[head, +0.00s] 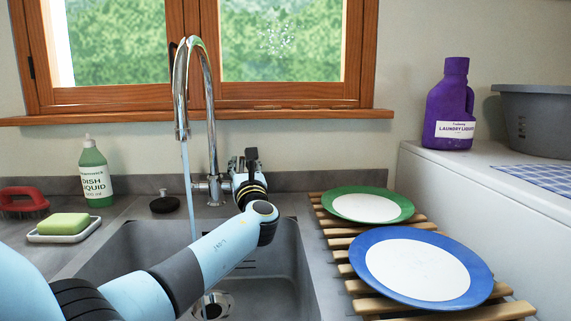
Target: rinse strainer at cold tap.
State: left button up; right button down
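The chrome tap (210,110) stands behind the grey sink (285,255), and a thin stream of water (187,190) falls from its spout into the basin. My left arm reaches across the sink, and my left gripper (246,160) is at the right side of the tap's base, close to where its lever would be. The lever is hidden, so I cannot tell whether the fingers touch it or are shut. A round metal drain fitting (212,303) shows at the sink bottom, partly behind my arm; I cannot tell whether it is the strainer. My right gripper is out of view.
A black plug-like disc (165,203) lies left of the tap. Dish liquid (95,175), a sponge on a dish (63,225) and a red brush (22,202) stand left. Green (367,206) and blue-rimmed (420,267) plates lie on a slatted rack (340,255) at right.

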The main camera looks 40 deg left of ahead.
aim_at(239, 118)
pick_arm(q)
jog(key=shift+o, duration=0.7)
jog(key=shift+a, duration=0.1)
jog(key=shift+r, duration=0.15)
notch_tip(239, 118, up, 10)
jog(key=shift+f, duration=0.1)
jog(key=shift+f, duration=0.15)
